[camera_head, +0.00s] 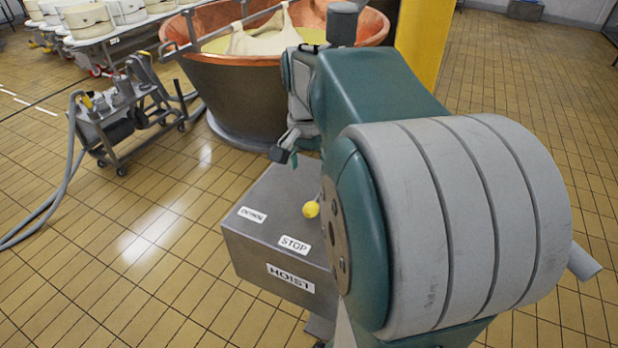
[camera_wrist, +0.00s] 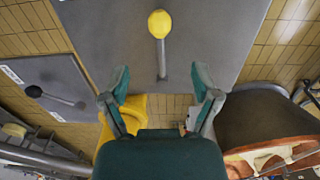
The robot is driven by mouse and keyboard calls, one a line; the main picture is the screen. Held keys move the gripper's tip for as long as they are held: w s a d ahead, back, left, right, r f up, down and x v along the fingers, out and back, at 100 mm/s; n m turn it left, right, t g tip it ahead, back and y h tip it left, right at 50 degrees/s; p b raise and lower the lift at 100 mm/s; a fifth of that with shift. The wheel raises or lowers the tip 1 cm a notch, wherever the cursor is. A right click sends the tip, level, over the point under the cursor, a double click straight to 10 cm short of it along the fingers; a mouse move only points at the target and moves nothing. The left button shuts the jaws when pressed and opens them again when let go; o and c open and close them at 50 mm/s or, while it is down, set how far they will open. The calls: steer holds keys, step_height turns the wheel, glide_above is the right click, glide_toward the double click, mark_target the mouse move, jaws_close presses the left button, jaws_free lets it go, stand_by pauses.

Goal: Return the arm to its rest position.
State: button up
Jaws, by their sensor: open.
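My arm, teal and grey, fills the right half of the head view. My gripper (camera_head: 289,145) hangs in front of the copper vat and above the far end of the grey hoist box (camera_head: 255,240). In the wrist view my gripper (camera_wrist: 161,85) has its two fingers spread apart with nothing between them. A lever with a yellow knob (camera_wrist: 160,23) stands on a grey panel (camera_wrist: 105,25) beyond the fingertips, apart from them. In the head view a yellow knob (camera_head: 310,209) shows on the hoist box beside my arm, which hides part of the box.
A copper vat (camera_head: 235,95) with pale contents stands behind the box. A yellow post (camera_head: 421,40) rises right of it. A wheeled pump cart (camera_head: 120,120) with a hose (camera_head: 70,170) is at left. A second panel with a black-knobbed lever (camera_wrist: 34,91) shows in the wrist view. Tiled floor at left front is clear.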

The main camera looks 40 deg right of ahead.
stand_by(0.5)
steer(key=s+a+n+t, duration=0.3)
steer(key=a+n, duration=0.3)
steer(key=a, duration=0.3)
steer(key=s+a+n+t, duration=0.2)
steer(key=s+a+n, duration=0.3)
steer(key=a, duration=0.5)
steer(key=shift+a+f+n+t, duration=0.25)
steer(key=shift+n+t, duration=0.15)
steer(key=shift+n, duration=0.8)
